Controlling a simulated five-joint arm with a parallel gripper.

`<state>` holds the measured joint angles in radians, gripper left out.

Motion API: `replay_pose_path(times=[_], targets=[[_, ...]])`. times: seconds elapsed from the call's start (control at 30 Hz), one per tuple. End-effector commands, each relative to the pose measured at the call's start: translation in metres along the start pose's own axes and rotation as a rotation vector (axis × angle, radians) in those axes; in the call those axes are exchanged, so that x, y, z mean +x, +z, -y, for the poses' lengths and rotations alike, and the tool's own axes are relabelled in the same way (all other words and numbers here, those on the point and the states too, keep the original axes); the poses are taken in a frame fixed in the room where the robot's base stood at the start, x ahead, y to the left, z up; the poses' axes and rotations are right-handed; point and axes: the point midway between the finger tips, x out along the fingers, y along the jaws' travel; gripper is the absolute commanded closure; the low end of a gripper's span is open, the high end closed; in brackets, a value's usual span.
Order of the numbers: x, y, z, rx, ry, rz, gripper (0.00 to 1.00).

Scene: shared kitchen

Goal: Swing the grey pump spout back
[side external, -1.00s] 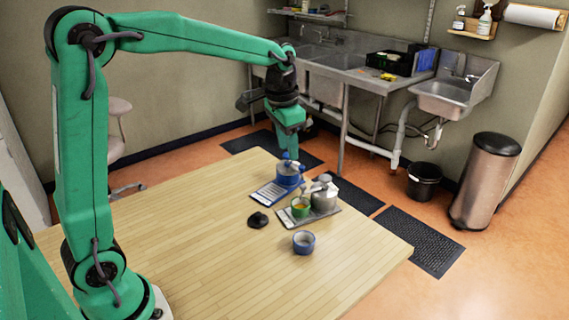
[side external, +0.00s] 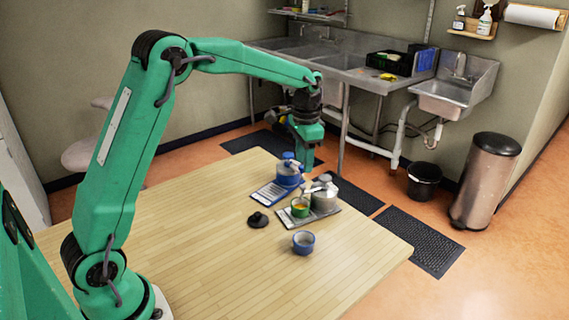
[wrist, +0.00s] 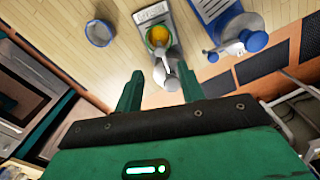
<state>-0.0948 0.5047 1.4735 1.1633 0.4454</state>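The grey pump bottle (side external: 324,198) stands on a grey tray (side external: 325,215) near the table's far right edge. Its spout (wrist: 163,58) reaches over a green cup (side external: 300,211) with orange contents, also seen in the wrist view (wrist: 148,39). My gripper (side external: 308,166) is beyond the bottles, above table height, pointing down. In the wrist view my gripper (wrist: 160,84) is open, its two fingers apart with the grey pump between and beyond their tips. I see no contact. A blue pump bottle (side external: 288,175) stands on a blue tray (side external: 266,194) beside it.
A blue-grey cup (side external: 303,244) stands on the table (side external: 220,260) in front of the grey tray. The table's front and left are clear. Sinks (side external: 447,98) and a bin (side external: 485,180) are beyond the table.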

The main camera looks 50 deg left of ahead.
Motion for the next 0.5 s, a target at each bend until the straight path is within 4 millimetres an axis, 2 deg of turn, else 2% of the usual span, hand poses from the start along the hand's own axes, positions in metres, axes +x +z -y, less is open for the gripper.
replay_pose_path(times=[0.5], targets=[[0.058,0.001,0.0,0.0,0.001,0.002,0.61]])
